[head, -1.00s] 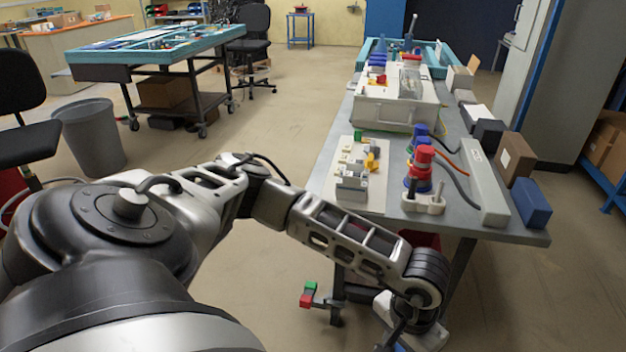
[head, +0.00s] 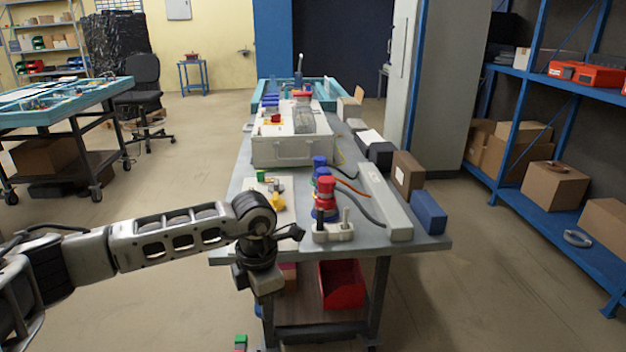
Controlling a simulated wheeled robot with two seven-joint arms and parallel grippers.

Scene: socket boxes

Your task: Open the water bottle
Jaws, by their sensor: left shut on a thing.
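A clear bottle (head: 310,119) with a red cap (head: 302,95) is on top of the white case on the table. It is small and far off, and I cannot tell whether the cap is loose. My left arm comes in from the left, and its gripper (head: 265,281) hangs at the table's near left edge, well short of the bottle. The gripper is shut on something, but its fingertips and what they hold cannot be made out. My right gripper is not in view.
The grey table (head: 400,243) holds a white case (head: 285,152), a socket block (head: 333,232), red and blue plugs (head: 326,190) and a blue box (head: 429,212). A red bin (head: 342,284) sits beneath. Blue shelving (head: 535,80) stands right. The floor left of the table is open.

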